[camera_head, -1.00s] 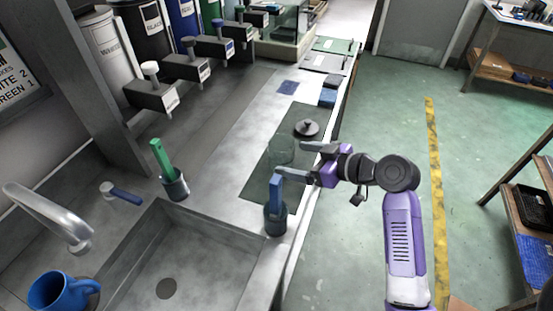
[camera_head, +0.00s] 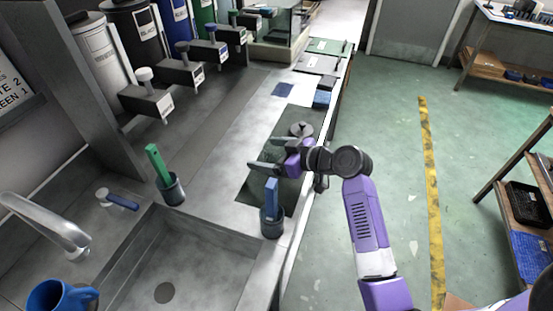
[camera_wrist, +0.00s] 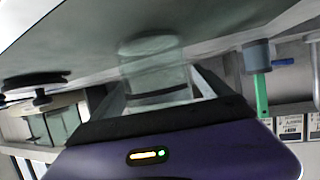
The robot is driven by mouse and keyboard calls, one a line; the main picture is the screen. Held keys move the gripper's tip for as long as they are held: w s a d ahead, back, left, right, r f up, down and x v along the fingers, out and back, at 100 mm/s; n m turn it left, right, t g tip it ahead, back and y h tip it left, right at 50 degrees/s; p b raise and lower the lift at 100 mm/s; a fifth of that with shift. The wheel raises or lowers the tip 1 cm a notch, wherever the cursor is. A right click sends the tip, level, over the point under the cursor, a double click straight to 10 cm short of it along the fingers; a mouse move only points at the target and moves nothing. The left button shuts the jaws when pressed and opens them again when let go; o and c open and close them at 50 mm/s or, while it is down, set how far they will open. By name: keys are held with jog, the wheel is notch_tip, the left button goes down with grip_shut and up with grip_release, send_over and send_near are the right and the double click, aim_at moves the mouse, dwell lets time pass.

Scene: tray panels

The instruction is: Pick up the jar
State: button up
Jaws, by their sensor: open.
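The jar (camera_wrist: 152,68) is clear glass and stands on a dark green mat (camera_head: 252,187). In the wrist view, which is turned over, it lies between my two fingers. In the head view it is too faint to make out well. My gripper (camera_head: 262,153) is open, low over the mat, with one finger on each side of the jar. I cannot tell whether either finger touches the glass. A dark round lid with a knob (camera_head: 301,129) lies on the mat just beyond my gripper; it also shows at the left of the wrist view (camera_wrist: 38,88).
A dark cup with a blue-handled tool (camera_head: 272,222) stands close in front of my gripper. Another cup with a green handle (camera_head: 171,190) stands near the sink (camera_head: 165,292). Dispensers (camera_head: 146,101) line the back. The counter's right edge is close.

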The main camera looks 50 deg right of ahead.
jog(key=c, duration=1.6)
jog(key=shift+c, duration=0.8)
jog(key=shift+r, duration=0.15)
